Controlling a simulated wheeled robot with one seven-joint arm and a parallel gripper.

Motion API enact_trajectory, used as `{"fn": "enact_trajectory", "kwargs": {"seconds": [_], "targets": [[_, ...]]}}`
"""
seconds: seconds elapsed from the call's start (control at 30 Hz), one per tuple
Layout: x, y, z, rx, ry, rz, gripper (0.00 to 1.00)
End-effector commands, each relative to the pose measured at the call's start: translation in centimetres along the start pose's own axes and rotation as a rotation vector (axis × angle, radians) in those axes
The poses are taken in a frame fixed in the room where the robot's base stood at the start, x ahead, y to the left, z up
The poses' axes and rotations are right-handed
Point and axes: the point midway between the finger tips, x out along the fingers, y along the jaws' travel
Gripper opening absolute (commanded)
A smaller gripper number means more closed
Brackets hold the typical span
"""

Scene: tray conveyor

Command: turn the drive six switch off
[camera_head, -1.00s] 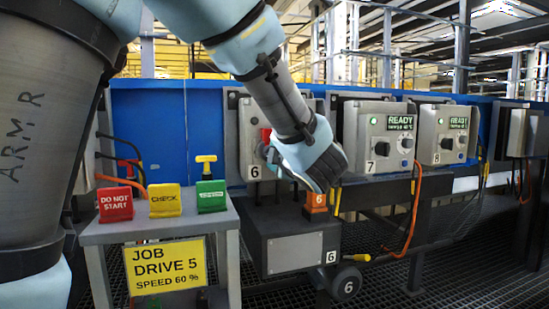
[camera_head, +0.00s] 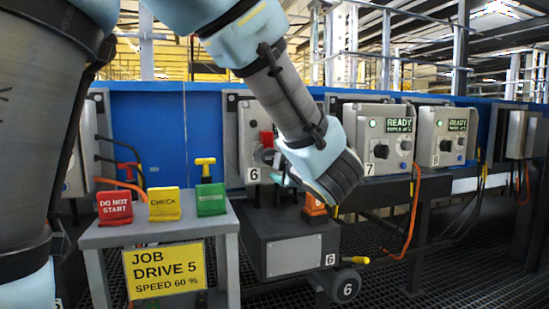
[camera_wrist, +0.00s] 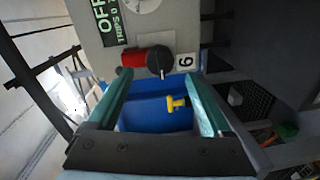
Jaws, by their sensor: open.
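The drive six control box (camera_head: 243,135) is mounted on the blue conveyor side, partly hidden by my arm. In the wrist view the box (camera_wrist: 85,20) has a display reading OFF (camera_wrist: 108,20). Below it are a red part (camera_wrist: 133,56), the black rotary switch knob (camera_wrist: 160,62) and a label 6 (camera_wrist: 185,62). My gripper (camera_wrist: 157,74) is open and empty. Its two teal fingers point towards the knob, which shows between and just beyond their tips. I cannot tell the remaining gap. In the head view my gripper (camera_head: 318,190) is in front and to the right of the box.
Boxes 7 (camera_head: 381,160) and 8 (camera_head: 450,125), both showing READY, stand to the right. A motor unit (camera_head: 270,230) marked 6 sits below my gripper.

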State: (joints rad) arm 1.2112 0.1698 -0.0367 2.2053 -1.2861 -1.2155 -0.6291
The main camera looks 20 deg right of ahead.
Motion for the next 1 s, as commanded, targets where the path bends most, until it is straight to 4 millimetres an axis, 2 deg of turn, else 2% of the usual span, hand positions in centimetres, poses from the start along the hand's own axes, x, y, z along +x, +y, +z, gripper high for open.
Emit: {"fn": "enact_trajectory", "kwargs": {"seconds": [0.03, 0.2, 0.4, 1.0], "targets": [[-1.2, 0.2, 0.0, 0.001, -0.003, 0.001, 0.84], [-4.3, 0.1, 0.0, 0.001, -0.002, 0.001, 0.84], [-6.3, 0.0, 0.0, 0.0, 0.0, 0.0, 0.84], [-6.7, 0.0, 0.0, 0.0, 0.001, 0.0, 0.84]]}}
